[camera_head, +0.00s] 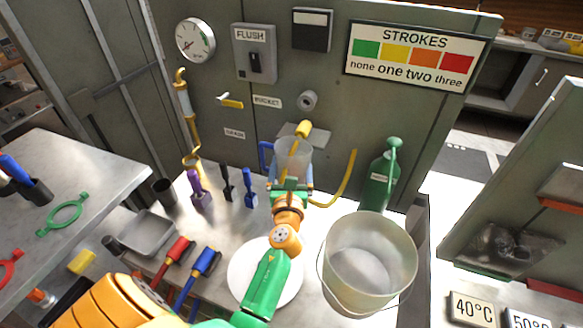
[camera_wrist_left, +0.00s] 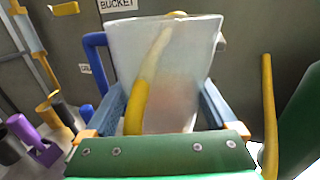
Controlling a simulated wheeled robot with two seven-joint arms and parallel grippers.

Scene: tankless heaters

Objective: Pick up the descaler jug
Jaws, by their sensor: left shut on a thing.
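A translucent jug (camera_head: 293,155) with a blue side handle (camera_head: 265,156) stands upright in front of the grey panel. My left gripper (camera_head: 291,178) is around it, with a finger on each side. In the left wrist view the jug (camera_wrist_left: 180,60) fills the space between the blue-grey fingers of the gripper (camera_wrist_left: 160,108), which is shut on it. A yellow shape shows through its wall. I cannot tell whether its base touches the worktop. A green bottle (camera_head: 382,178) with a small label, too small to read, stands apart to the right. My right gripper is out of view.
A large translucent bucket (camera_head: 368,255) stands at front right, near a white round plate (camera_head: 250,275). A yellow hose (camera_head: 345,180) curves right of the jug. Several brushes, including a purple one (camera_head: 199,190), and a grey tray (camera_head: 147,231) are to the left.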

